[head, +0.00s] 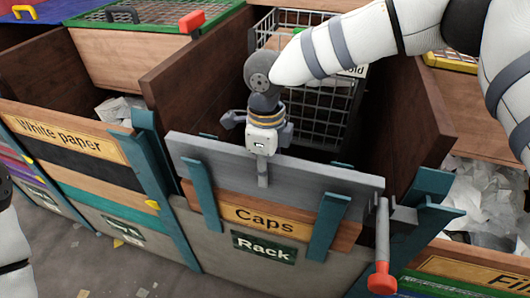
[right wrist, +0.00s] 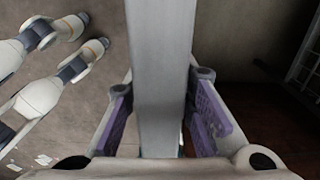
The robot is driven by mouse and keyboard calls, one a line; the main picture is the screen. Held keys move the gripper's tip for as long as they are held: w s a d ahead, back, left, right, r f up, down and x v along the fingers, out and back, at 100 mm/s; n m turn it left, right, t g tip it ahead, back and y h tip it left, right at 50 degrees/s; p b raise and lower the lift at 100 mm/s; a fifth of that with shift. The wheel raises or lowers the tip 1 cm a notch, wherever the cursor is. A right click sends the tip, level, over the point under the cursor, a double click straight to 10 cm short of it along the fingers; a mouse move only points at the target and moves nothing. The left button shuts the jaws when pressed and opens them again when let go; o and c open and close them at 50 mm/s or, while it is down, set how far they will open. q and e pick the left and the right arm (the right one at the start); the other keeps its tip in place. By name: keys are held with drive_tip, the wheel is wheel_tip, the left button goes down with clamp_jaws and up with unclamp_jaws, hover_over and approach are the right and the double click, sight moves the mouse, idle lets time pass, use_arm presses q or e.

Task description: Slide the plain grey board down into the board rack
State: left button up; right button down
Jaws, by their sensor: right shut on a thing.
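The plain grey board (head: 325,182) lies lengthwise across the front of the middle bin in the head view. Its lower part is behind the teal uprights (head: 203,190) of the board rack, above the wooden "Caps" board (head: 285,220). The green "Rack" label (head: 264,246) is below. My right gripper (head: 263,150) is above the middle of the board, shut on it. In the right wrist view, the grey board (right wrist: 162,70) runs between the purple-padded fingers (right wrist: 160,125). The board's lower edge is partly hidden. My left gripper is out of view.
A wire basket (head: 315,110) stands in the bin behind the board. A grey handle with a red end (head: 382,250) hangs at the rack's right. The "White paper" bin (head: 60,138) is at left. A bin with crumpled paper (head: 485,200) is at right.

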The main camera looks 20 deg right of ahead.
drive_tip(key=shift+f, duration=0.3)
drive_tip(key=shift+f, duration=0.1)
drive_tip(key=shift+f, duration=0.45)
drive_tip(key=c, duration=1.3)
unclamp_jaws()
drive_tip(key=shift+f, duration=0.1)
wheel_tip(320, 180, up, 12)
drive_tip(key=shift+r, duration=0.1)
